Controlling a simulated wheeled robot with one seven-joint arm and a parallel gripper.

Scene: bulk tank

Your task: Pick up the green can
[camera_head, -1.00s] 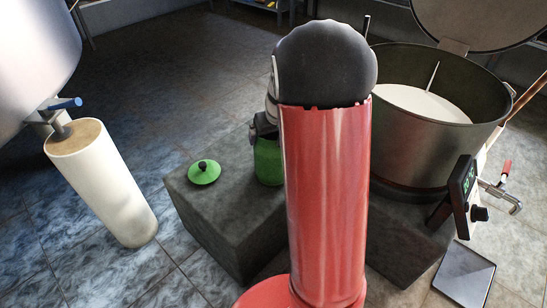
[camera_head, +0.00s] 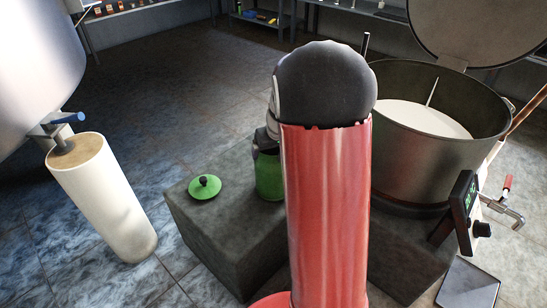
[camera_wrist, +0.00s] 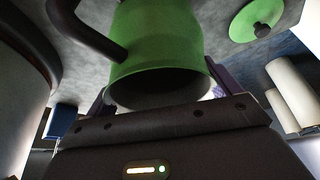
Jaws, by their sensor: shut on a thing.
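The green can (camera_head: 269,176) stands on the dark stone block (camera_head: 222,235), partly hidden behind my red arm in the head view. In the wrist view the can (camera_wrist: 158,38) fills the upper middle, with its dark open mouth towards the camera and a dark curved handle at its left. My gripper (camera_wrist: 160,98) is shut on the can near its mouth, with one finger on each side. In the head view my gripper (camera_head: 266,140) shows only in part at the can's top. I see no gap between the can and the block.
A green lid (camera_head: 204,187) with a dark knob lies on the block, left of the can. A large steel pot (camera_head: 425,165) of white liquid stands to the right, near a tap (camera_head: 505,205). A white cylinder (camera_head: 105,200) stands at the left under a steel tank (camera_head: 35,60).

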